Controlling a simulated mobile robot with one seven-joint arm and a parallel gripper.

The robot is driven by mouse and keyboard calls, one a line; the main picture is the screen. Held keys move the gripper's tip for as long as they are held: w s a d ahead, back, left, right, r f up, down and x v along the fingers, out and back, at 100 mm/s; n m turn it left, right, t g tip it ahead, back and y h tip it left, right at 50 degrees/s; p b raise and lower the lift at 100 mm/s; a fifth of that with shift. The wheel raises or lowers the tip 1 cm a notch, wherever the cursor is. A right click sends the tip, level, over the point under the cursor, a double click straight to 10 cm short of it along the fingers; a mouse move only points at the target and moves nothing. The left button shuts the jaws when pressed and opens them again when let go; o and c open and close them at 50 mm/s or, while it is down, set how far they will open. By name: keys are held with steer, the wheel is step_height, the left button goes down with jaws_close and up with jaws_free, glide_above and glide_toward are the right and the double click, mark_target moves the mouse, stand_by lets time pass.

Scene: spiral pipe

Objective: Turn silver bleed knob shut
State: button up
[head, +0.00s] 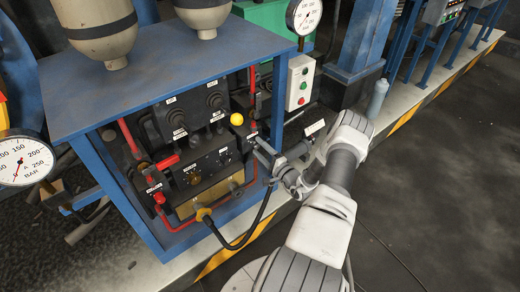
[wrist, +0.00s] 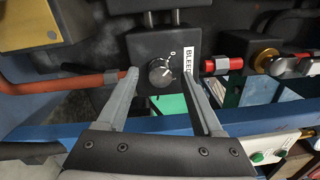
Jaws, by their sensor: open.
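The silver bleed knob (wrist: 161,72) is a small round dial on a dark block, beside a white label (wrist: 188,60) reading BLEED. Numbers or marks sit at the dial's upper right. My gripper (wrist: 160,76) is open, with one finger to each side of the knob in the wrist view and a gap on both sides. I cannot tell how far the fingertips are from the block. In the head view my gripper (head: 264,164) is at the right side of the blue cabinet (head: 215,62); I cannot make out the knob there.
A red pipe (wrist: 88,80) runs left of the block and a red fitting (wrist: 222,64) with a brass part (wrist: 264,60) sits right. A blue frame rail (wrist: 255,120) crosses below. A yellow ball knob (head: 237,119) and black hose (head: 240,243) are near my gripper.

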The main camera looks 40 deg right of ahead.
steer(key=s+p, duration=0.3)
steer(key=s, duration=1.4)
steer(key=shift+s+f, duration=0.2)
steer(key=shift+f, duration=0.15)
